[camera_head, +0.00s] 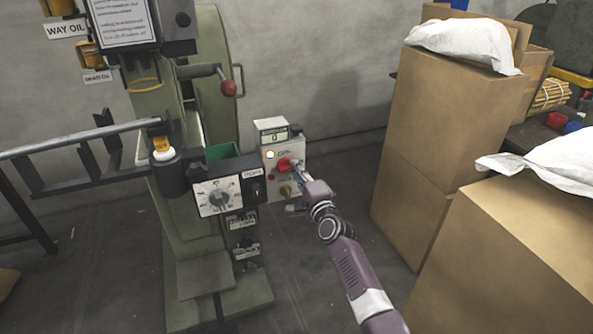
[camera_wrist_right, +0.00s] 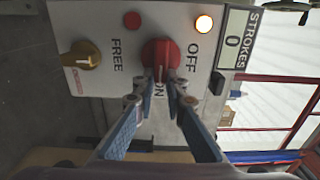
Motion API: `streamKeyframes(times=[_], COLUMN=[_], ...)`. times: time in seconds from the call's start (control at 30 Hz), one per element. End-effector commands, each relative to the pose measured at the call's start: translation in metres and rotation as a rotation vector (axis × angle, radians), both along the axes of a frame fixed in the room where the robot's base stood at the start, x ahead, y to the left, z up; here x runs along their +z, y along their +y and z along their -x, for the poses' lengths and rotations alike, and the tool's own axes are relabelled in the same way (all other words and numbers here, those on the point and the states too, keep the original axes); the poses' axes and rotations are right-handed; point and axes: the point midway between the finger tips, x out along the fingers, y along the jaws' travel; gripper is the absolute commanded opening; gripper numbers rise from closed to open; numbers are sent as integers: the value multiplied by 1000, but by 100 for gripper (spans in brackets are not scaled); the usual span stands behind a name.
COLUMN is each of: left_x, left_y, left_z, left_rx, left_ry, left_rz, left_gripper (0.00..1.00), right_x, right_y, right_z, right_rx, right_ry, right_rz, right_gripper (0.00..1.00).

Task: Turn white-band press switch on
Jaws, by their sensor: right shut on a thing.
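The press (camera_head: 222,110) is a green machine with a white ring (camera_head: 165,154) around a post on its left side. Its grey control box (camera_head: 287,188) carries a red rotary switch (camera_head: 285,164), also seen in the right wrist view (camera_wrist_right: 161,52). OFF is printed to the right of the switch and ON just below it in that view. My right gripper (camera_head: 296,171) is shut on the red switch, with its two blue-grey fingers (camera_wrist_right: 161,80) on either side of the grip. The fingers partly cover the ON label. I cannot tell which mark the switch points to. My left gripper is not in view.
A lamp (camera_wrist_right: 204,23) glows beside OFF, and the counter (camera_wrist_right: 234,40) reads 0. A brass-coloured knob (camera_wrist_right: 82,55) and a small red lamp or button (camera_wrist_right: 132,20) share the panel. Tall cardboard boxes (camera_head: 450,125) stand to the right, with floor between them and the press.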

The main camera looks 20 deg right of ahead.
Motion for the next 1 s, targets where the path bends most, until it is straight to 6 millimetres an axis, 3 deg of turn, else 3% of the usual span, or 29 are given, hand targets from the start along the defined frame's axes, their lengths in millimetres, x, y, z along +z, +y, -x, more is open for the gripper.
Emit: streamKeyframes(times=[0.17, 0.2, 0.37, 0.73, 1.0], left_x=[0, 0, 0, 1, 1], left_y=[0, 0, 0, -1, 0], left_z=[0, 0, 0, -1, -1], left_rx=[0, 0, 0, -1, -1], left_ry=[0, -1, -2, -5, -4], left_rz=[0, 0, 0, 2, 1], left_gripper=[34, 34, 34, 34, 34], right_x=[-1, -1, -1, -1, -2], right_y=[0, 0, 0, 0, -1], right_z=[0, 0, 0, 5, 43], right_rx=[0, 0, 0, 0, -1], right_ry=[2, 2, 1, 1, 1], right_rz=[-2, -2, -1, -1, -2], right_gripper=[0, 14, 29, 29, 29])
